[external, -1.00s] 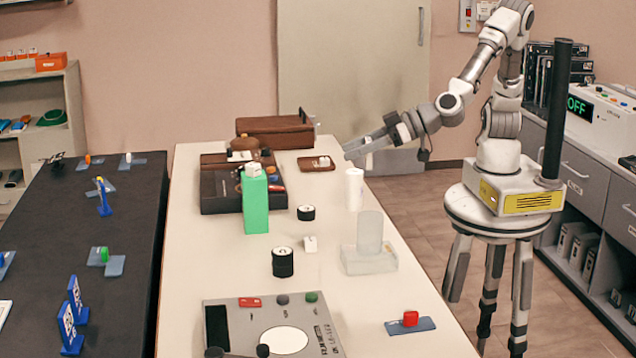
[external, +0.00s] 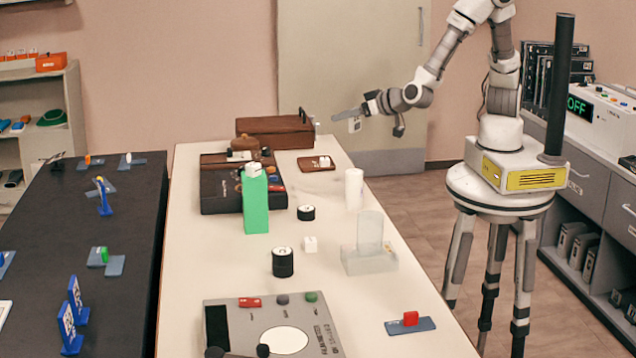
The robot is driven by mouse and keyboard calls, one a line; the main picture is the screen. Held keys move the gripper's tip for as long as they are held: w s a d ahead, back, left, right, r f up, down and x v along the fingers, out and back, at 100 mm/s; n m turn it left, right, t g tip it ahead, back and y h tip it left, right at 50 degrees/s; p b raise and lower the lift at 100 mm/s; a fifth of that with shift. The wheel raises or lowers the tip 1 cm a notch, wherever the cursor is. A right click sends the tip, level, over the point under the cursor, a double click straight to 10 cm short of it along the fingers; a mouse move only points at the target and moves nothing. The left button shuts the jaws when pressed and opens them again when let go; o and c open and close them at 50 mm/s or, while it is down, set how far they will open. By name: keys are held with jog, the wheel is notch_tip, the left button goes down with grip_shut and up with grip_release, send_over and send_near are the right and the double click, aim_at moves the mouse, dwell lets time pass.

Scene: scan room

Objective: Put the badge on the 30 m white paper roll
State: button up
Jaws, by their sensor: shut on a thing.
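A plain white upright cylinder, which looks like the white paper roll (external: 354,188), stands near the right edge of the white table (external: 200,300). My gripper (external: 345,115) is in the air above and slightly left of the roll, well clear of it, pointing left. It is shut on a small pale piece that looks like the badge (external: 355,124), which hangs just under the fingers. The badge's face is too small to read. Nothing shows on top of the roll.
A frosted clear block with an upright plate (external: 369,258) stands in front of the roll. A small brown tray (external: 317,163) lies behind it. A tall green box (external: 255,205) and black rolls (external: 283,262) stand to the left.

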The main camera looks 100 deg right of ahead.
notch_tip(320, 180, down, 11)
jog(key=b, duration=0.2)
jog(key=shift+b, duration=0.4)
jog(key=shift+f, duration=0.1)
jog(key=shift+f, duration=0.1)
jog(key=o, duration=1.3)
jog(key=shift+o, duration=0.2)
